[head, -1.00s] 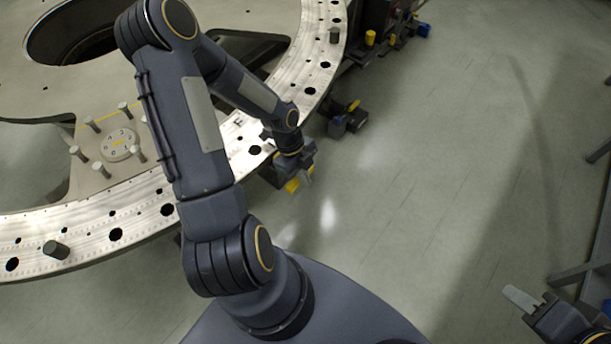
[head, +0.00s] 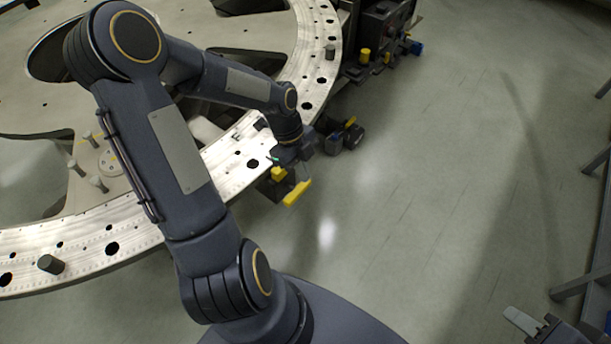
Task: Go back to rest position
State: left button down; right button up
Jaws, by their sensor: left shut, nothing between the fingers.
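My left arm reaches up from the bottom and bends over the ring-shaped turret plate (head: 235,152). My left gripper (head: 280,160) is small in the picture, at the plate's outer edge, close to a yellow-tipped part (head: 297,192) below the rim. It is shut and holds nothing; its fingers are hard to make out. My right gripper (head: 524,322) shows only in part at the bottom right, over the floor and well apart from the plate. One pale finger shows, and its opening cannot be told.
Dark pegs stand on the plate, one at the lower left (head: 50,264) and one at the upper right (head: 330,52). Dark equipment with yellow and blue parts (head: 383,40) lines the plate's outer side. A dark metal frame (head: 590,240) stands at the right. The floor between is clear.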

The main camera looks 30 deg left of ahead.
pick_arm(q)
jog(key=shift+r, duration=0.1)
dwell(0.4)
jog(key=s+d+r+n+t, duration=0.3)
jog(key=s+r+n, duration=0.4)
jog(key=n, duration=0.3)
jog(key=s+d+r+n+t, duration=0.3)
jog(key=s+r+n, duration=0.4)
jog(key=n, duration=0.3)
jog(key=shift+d+r+n, duration=0.3)
jog(key=shift+d+r, duration=0.25)
jog(key=shift+r, duration=0.3)
